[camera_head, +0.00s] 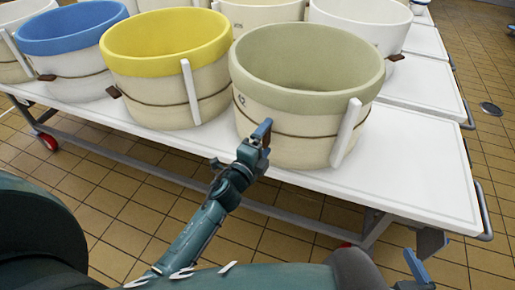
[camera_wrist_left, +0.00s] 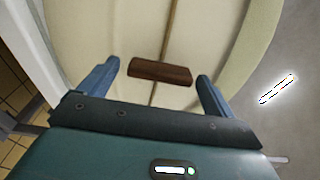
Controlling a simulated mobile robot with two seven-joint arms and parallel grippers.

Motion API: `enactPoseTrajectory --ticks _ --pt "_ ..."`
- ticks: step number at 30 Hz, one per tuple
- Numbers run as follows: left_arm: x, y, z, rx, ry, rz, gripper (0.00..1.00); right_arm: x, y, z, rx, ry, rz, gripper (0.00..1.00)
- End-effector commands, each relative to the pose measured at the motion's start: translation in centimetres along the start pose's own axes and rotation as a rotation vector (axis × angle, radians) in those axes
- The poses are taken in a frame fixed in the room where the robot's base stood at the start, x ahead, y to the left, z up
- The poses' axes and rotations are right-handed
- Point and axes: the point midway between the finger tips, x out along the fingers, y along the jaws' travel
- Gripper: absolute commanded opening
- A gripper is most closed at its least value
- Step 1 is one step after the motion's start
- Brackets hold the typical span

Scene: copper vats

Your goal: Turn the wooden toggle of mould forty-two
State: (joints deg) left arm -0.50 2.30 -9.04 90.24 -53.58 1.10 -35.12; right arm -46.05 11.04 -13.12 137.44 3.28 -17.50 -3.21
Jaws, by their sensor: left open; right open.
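Mould forty-two (camera_head: 300,110) is a cream tub with a sage-green rim, marked 42, near the right end of the white table. Its wooden toggle (camera_wrist_left: 160,72) is a short dark-brown block on a thin cord around the tub. In the left wrist view the toggle lies crosswise to the cord, between and just ahead of the fingertips. My left gripper (camera_head: 262,132) is open at the tub's front and largely hides the toggle in the head view. Its blue fingers (camera_wrist_left: 157,74) stand apart from the toggle's ends. My right gripper (camera_head: 416,266) is open, low at the right, partly in view.
A yellow-rimmed mould (camera_head: 150,90) and a blue-rimmed mould (camera_head: 75,65) stand to the left, each with a cord and toggle. A white upright slat (camera_head: 346,132) stands against mould forty-two's right side. The table's front right corner (camera_head: 430,195) is clear.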

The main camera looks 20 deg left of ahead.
Motion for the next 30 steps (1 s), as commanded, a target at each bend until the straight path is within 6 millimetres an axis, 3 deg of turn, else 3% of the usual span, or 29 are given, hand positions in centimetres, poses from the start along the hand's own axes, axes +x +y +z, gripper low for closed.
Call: enactPoseTrajectory --ticks 18,24,30 --pt "-11.4 0.1 0.0 0.000 0.000 0.003 0.90 -0.2 0.2 -0.3 0.007 0.004 0.006 1.00" --pt "-12.8 0.0 0.0 0.001 -0.001 0.001 0.90 -0.2 0.2 -0.2 0.006 0.003 0.005 1.00" --pt "-12.9 0.0 0.0 0.001 0.000 0.000 0.90 -0.2 0.2 -0.2 0.006 0.001 0.005 1.00"
